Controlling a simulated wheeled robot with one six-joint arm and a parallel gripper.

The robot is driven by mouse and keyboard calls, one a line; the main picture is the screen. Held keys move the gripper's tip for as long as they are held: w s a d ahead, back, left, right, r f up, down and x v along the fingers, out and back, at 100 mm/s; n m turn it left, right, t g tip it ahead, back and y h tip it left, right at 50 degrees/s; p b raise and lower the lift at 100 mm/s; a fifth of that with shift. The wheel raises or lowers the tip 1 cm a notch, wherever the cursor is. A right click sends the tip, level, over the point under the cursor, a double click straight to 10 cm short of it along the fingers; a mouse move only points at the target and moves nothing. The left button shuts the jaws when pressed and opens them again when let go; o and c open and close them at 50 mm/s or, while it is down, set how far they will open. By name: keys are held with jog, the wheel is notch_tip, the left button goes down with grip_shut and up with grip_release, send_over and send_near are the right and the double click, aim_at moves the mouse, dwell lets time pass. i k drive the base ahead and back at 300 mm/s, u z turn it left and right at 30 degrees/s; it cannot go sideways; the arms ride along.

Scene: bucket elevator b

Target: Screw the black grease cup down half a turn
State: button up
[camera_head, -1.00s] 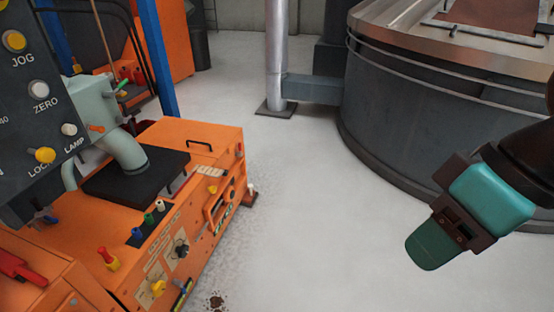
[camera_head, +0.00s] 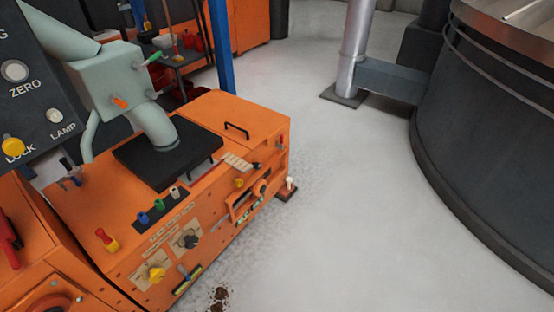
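The orange machine (camera_head: 215,120) fills the left and middle of the head view. On its front panel a black round fitting (camera_head: 190,241) sits on a pale label plate, with a yellow fitting (camera_head: 156,273) on another plate to its left. A small dark knob (camera_head: 256,167) shows at the top right edge of the machine. I cannot tell which dark part is the black grease cup. A row of blue (camera_head: 143,218), green (camera_head: 158,205) and whitish (camera_head: 174,192) caps stands on a dark strip. My gripper is out of view.
A control panel (camera_head: 30,110) with labelled buttons stands close at the left. A large round grey tank (camera_head: 485,150) stands at the right, with a metal post (camera_head: 354,45) near it.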

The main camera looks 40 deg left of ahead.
aim_at(257, 165)
jog(key=u, duration=0.15)
jog(key=i, duration=0.7)
jog(key=u, duration=0.9)
jog(key=i, duration=0.5)
jog(key=u, duration=0.4)
